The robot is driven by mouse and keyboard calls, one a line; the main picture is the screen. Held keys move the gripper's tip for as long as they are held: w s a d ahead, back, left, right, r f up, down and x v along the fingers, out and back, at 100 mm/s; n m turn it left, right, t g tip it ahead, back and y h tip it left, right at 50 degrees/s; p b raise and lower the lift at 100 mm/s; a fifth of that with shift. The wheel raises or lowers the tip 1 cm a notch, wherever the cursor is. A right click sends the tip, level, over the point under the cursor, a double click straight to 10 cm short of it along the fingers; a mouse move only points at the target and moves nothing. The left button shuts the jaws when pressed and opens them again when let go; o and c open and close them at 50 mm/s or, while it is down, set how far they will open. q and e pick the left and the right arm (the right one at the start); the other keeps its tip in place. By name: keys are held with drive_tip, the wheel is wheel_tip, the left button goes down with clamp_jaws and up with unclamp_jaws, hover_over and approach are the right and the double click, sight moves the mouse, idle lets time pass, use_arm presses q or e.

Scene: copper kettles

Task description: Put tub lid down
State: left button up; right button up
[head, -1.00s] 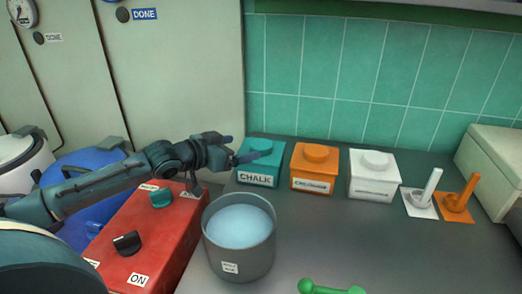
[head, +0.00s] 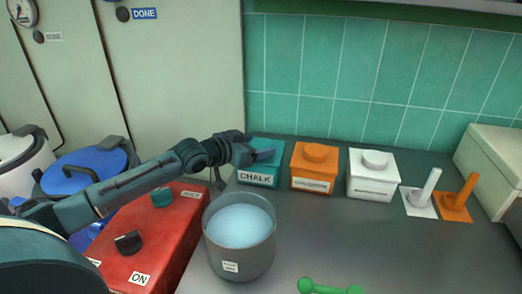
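The teal tub labelled CHALK (head: 258,179) stands at the back of the counter against the tiles, with a teal lid (head: 272,163) on top. My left gripper (head: 260,147) is over this lid, at its knob. The gripper hides most of the knob, so I cannot tell whether the fingers are closed on it. The lid looks level on the tub. An orange tub (head: 313,168) and a white tub (head: 373,176) stand to the right, both with knobbed lids on. My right gripper is out of view.
A grey pot of pale blue liquid (head: 240,262) stands in front of the CHALK tub. A red control box (head: 150,238) is left of it. White (head: 421,203) and orange (head: 455,206) holders stand at right. A green object (head: 330,289) lies in front. The middle counter is clear.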

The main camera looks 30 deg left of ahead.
use_arm(q)
drive_tip(key=shift+r, duration=0.1)
drive_tip(key=c, duration=0.9)
